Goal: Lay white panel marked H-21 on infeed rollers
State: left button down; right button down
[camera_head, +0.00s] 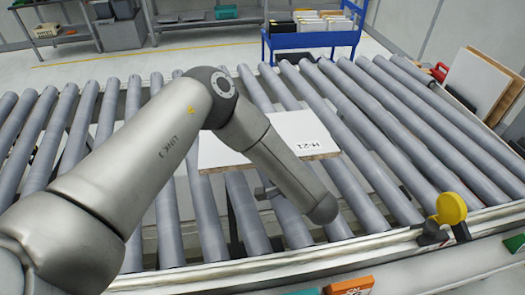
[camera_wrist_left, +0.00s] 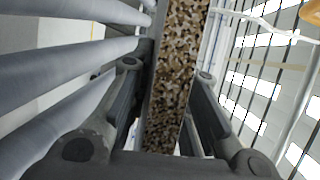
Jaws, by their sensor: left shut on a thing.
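The white panel marked H-21 (camera_head: 306,130) lies flat over the grey infeed rollers (camera_head: 375,115) in the head view, its label near its right front corner. Whether its underside touches the rollers cannot be told. My left arm crosses in front and hides part of the panel. My left gripper (camera_wrist_left: 168,75) is shut on the panel's edge; in the left wrist view the speckled chipboard core (camera_wrist_left: 175,85) runs between its two fingers. In the head view the gripper is mostly hidden behind my forearm. My right gripper is not in view.
A blue cart (camera_head: 312,40) with files stands behind the rollers. Boards (camera_head: 478,85) lean at the right. A yellow round knob (camera_head: 451,208) stands on the front rail (camera_head: 330,255). Orange (camera_head: 350,285) and green items lie near the front edge. Rollers on both sides are bare.

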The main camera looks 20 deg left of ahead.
pick_arm(q)
notch_tip(320, 180, down, 11)
jog(key=b, duration=0.8)
jog(key=shift+w, duration=0.15)
jog(key=c, duration=1.3)
grip_release()
jog(key=shift+o, duration=0.6)
jog(key=shift+f, duration=0.25)
jog(key=o, duration=0.7)
jog(key=shift+r, duration=0.1)
jog(key=shift+o, duration=1.2)
jog(key=shift+s+a, duration=0.15)
jog(key=shift+s, duration=0.05)
